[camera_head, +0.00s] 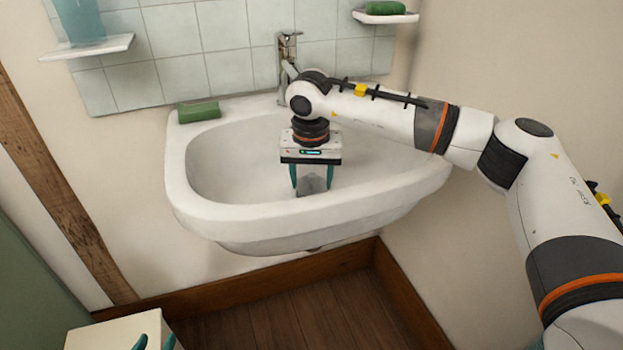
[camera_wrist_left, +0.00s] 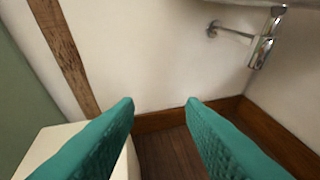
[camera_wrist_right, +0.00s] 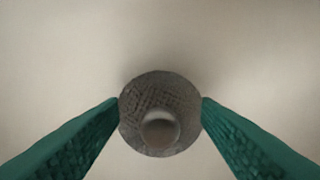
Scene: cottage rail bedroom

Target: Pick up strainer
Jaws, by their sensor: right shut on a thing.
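The strainer (camera_wrist_right: 160,112) is a small round grey mesh piece with a knob in its middle, seen from above in the right wrist view. It sits in the basin of the white sink (camera_head: 215,215). In the head view the strainer (camera_head: 314,183) shows partly between the fingers of my right gripper (camera_head: 313,188). My right gripper points down into the basin and is shut on the strainer, one teal finger on each side. My left gripper (camera_wrist_left: 160,103) is open and empty, low at the left, away from the sink; only its fingertips show in the head view.
The tap (camera_head: 287,60) stands behind my right wrist. A green soap bar (camera_head: 198,111) lies on the sink's left rim. Small shelves (camera_head: 95,50) hang on the tiled wall. A cream box-like surface (camera_wrist_left: 50,140) lies near my left gripper. The basin's left side is clear.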

